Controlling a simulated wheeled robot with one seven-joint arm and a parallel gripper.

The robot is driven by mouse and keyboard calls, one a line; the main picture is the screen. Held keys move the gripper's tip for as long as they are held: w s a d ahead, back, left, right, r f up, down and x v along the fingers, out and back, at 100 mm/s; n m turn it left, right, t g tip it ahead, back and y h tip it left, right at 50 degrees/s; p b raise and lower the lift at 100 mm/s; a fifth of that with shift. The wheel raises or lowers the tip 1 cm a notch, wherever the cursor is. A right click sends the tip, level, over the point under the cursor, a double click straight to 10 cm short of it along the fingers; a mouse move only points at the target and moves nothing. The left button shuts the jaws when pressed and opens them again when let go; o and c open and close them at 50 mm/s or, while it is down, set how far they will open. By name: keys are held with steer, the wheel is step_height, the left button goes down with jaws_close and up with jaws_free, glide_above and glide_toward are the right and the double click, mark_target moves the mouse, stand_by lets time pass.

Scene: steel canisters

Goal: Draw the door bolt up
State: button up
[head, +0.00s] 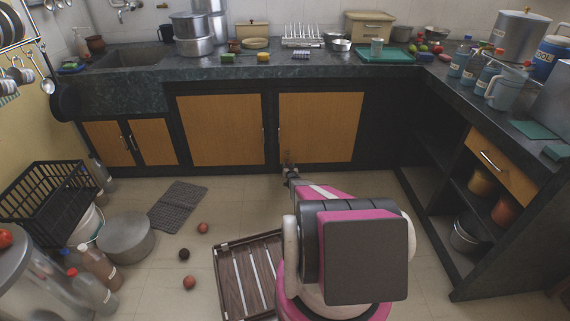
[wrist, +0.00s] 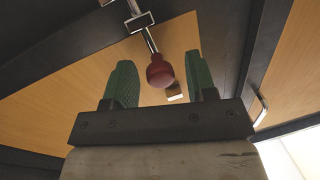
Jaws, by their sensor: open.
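The door bolt (wrist: 152,40) shows in the wrist view as a shiny metal rod in a bracket, with a dark red ball knob (wrist: 159,72) at its end. It is on an orange-panelled cabinet door with a dark frame. My gripper (wrist: 163,80) is open, its green ridged fingers on either side of the knob with a gap on each side. I cannot tell how deep the knob lies between them. In the head view my gripper (head: 289,172) is low at the front of the cabinet doors (head: 320,127), and the bolt is too small to make out.
A metal door handle (wrist: 259,106) is right of my gripper in the wrist view. A slatted wooden crate (head: 248,275), a grey mat (head: 178,206) and small round fruits (head: 203,228) lie on the floor. Open shelves (head: 470,205) stand at right. Floor before the doors is mostly clear.

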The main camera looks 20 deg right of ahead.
steer(key=shift+w, duration=0.45)
jaws_close()
steer(key=shift+r, duration=2.25)
jaws_free()
